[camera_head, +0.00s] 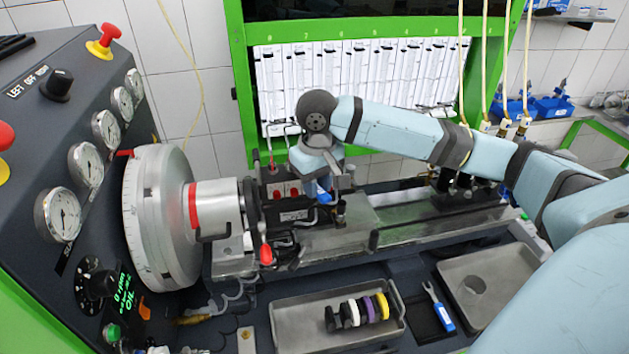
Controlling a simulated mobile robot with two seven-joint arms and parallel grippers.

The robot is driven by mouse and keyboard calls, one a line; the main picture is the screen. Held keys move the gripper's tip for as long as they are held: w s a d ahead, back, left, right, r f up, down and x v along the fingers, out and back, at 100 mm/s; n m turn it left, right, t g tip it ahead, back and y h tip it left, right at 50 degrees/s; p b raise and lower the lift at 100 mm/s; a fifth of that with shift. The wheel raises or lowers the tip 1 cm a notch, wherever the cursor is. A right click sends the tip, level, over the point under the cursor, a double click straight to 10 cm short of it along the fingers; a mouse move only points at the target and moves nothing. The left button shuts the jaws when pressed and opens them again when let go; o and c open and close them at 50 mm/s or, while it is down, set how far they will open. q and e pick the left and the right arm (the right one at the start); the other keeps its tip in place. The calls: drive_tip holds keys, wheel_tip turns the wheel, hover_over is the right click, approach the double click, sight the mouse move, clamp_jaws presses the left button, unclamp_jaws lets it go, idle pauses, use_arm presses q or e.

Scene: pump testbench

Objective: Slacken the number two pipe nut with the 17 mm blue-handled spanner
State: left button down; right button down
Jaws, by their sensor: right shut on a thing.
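My right gripper (330,181) points down over the middle of the bench bed, just right of the pump (291,214). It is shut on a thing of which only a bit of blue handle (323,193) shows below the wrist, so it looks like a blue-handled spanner. Its jaw end is hidden or too small to make out. The pump is a dark block with red parts on top. The pipe nuts are too small to tell apart, so I cannot tell whether the spanner touches number two. My left gripper is out of view.
Another blue-handled spanner (439,307) lies on a dark mat at front right. The large flywheel (158,218) and gauge panel (42,135) are left. Hoses hang at upper right.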

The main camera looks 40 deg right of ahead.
drive_tip(key=shift+s+a, duration=0.15)
drive_tip(key=shift+s, duration=2.05)
drive_tip(key=shift+r, duration=0.1)
drive_tip(key=s+r, duration=0.2)
drive_tip(key=r, duration=0.1)
drive_tip(key=s+r, duration=0.1)
drive_tip(key=r, duration=0.1)
drive_tip(key=shift+a, duration=0.1)
drive_tip(key=shift+f, duration=0.15)
